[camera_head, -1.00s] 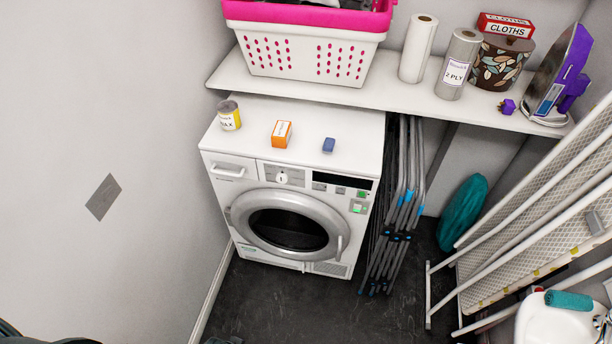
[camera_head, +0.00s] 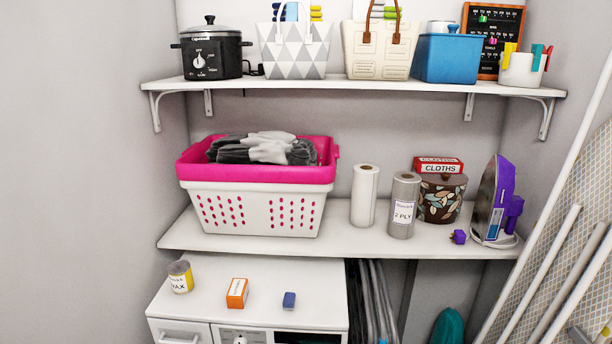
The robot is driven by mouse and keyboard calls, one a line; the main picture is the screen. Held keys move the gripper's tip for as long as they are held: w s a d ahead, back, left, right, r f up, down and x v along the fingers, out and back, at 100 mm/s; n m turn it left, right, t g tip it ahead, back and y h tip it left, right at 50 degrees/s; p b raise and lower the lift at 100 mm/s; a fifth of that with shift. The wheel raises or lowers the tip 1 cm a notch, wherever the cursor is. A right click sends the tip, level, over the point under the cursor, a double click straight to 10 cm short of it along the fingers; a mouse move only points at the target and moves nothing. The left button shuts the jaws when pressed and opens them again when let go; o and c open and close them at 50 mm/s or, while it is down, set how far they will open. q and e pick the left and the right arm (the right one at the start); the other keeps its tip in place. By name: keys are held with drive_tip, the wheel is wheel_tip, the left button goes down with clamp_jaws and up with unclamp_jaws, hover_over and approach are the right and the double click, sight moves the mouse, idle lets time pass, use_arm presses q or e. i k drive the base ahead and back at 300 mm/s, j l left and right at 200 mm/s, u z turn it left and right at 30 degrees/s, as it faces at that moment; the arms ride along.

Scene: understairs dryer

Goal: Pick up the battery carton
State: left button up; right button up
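A small orange carton with a white label (camera_head: 237,293) stands on the white top of the dryer (camera_head: 290,272); its print is too small to read, but it looks most like the battery carton. Neither of my grippers shows in the head view.
A shelf (camera_head: 345,240) behind and above the dryer holds a pink-and-white laundry basket (camera_head: 255,208), paper rolls (camera_head: 403,206), a cloths box (camera_head: 437,164) and an iron (camera_head: 492,200). An ironing board (camera_head: 570,240) leans at the right. The dryer top behind the carton is clear.

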sight(236, 296)
drive_tip(key=i+l, duration=0.2)
drive_tip(key=i, duration=0.2)
drive_tip(key=i+l, duration=0.15)
drive_tip(key=i, duration=0.2)
drive_tip(key=i+l+u, duration=0.1)
drive_tip(key=i, duration=0.3)
drive_tip(key=l, duration=0.1)
